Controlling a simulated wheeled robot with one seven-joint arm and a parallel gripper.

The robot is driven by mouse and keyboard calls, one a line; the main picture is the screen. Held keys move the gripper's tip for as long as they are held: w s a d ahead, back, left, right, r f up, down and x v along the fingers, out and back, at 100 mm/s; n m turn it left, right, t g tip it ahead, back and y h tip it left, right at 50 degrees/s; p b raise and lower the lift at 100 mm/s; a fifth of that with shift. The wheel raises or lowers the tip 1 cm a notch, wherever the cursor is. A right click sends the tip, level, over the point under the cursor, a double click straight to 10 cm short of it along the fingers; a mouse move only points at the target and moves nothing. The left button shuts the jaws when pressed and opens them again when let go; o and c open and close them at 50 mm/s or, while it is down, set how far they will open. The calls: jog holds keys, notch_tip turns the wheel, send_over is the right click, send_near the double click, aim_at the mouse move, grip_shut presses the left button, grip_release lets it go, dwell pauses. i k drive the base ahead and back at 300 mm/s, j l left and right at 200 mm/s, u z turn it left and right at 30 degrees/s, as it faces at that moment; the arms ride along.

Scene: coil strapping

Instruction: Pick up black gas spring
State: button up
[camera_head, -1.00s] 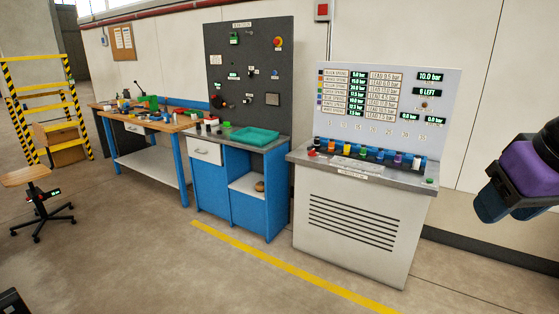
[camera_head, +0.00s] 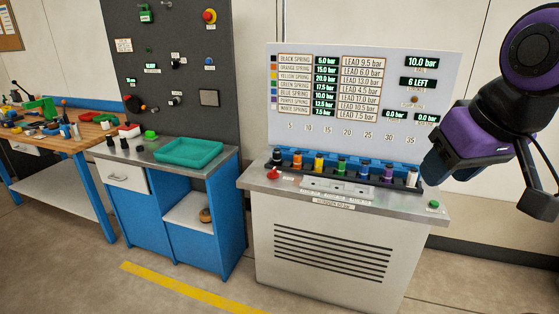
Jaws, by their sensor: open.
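The black gas spring (camera_head: 277,157) is a short dark cylinder. It stands upright at the left end of the rack (camera_head: 345,175) on the grey cabinet top, in a row with orange, yellow, green, blue, purple and white ones. Its lower part is partly hidden by the rack. My purple and black arm (camera_head: 480,130) shows at the right, in front of the panel's right edge and apart from the rack. I do not make out my gripper's fingers in this view.
A display panel (camera_head: 364,95) stands behind the rack. A red knob (camera_head: 272,174) and a green button (camera_head: 433,204) sit on the cabinet top. A blue workbench with a green tray (camera_head: 188,153) is at the left. The floor in front is clear beyond a yellow line (camera_head: 185,288).

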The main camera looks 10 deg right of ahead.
aim_at(277, 155)
jog(key=i+j+z, duration=0.1)
jog(key=i+j, duration=0.4)
jog(key=i+j+z, duration=0.15)
jog(key=i+j, duration=0.4)
jog(key=i+j+z, duration=0.1)
jog(key=i+j, duration=0.45)
jog(key=i+j+z, duration=0.1)
jog(key=i+j, duration=0.4)
jog(key=j, duration=0.2)
